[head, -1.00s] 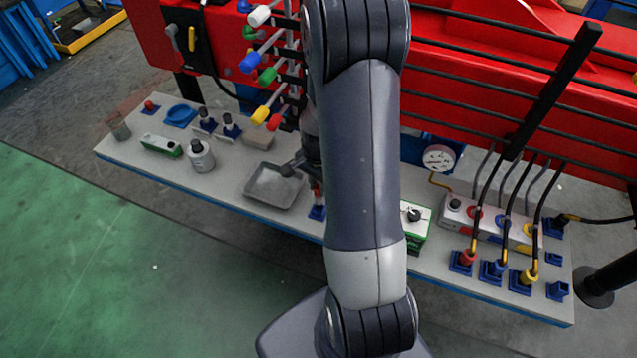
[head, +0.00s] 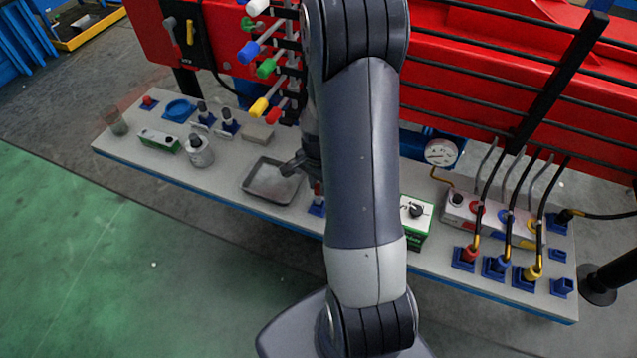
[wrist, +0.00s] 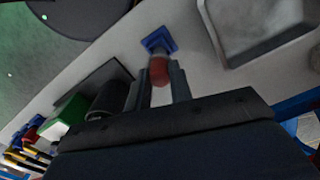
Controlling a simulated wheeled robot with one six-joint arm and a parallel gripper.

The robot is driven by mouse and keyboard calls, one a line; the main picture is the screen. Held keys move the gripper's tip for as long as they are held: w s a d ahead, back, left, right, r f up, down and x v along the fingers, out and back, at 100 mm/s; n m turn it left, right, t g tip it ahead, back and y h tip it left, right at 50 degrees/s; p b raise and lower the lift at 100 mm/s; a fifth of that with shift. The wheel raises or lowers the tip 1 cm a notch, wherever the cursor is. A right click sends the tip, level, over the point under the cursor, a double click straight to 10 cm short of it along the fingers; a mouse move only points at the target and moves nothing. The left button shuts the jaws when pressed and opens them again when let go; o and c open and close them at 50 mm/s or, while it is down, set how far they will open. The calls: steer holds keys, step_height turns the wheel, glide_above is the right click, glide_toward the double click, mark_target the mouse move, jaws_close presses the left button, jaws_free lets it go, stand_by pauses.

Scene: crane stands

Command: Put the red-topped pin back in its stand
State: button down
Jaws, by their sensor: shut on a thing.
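The red-topped pin (wrist: 159,72) is between the two fingers of my gripper (wrist: 158,84) in the wrist view, and the fingers are shut on its red top. The small blue stand (wrist: 158,40) is just beyond the red top, in line with it. In the head view the red of the pin (head: 317,190) shows beside my arm, directly above the blue stand (head: 316,208). My arm hides most of my gripper there.
A grey tray (head: 270,197) lies left of the stand, and a green-and-white box (head: 416,222) is to the right. Hoses with red, blue and yellow ends (head: 495,265) stand farther right. Several coloured handles (head: 262,68) jut out above the bench.

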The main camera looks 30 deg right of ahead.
steer(key=shift+f+b, duration=1.2)
steer(key=shift+f, duration=0.25)
steer(key=c, duration=1.2)
jaws_free()
steer(key=shift+r, duration=0.1)
steer(key=shift+r+p, duration=1.9)
steer(key=shift+r, duration=0.6)
step_height(320, 180, up, 11)
steer(key=shift+f+b, duration=0.1)
steer(key=shift+b, duration=0.2)
steer(key=shift+f, duration=0.1)
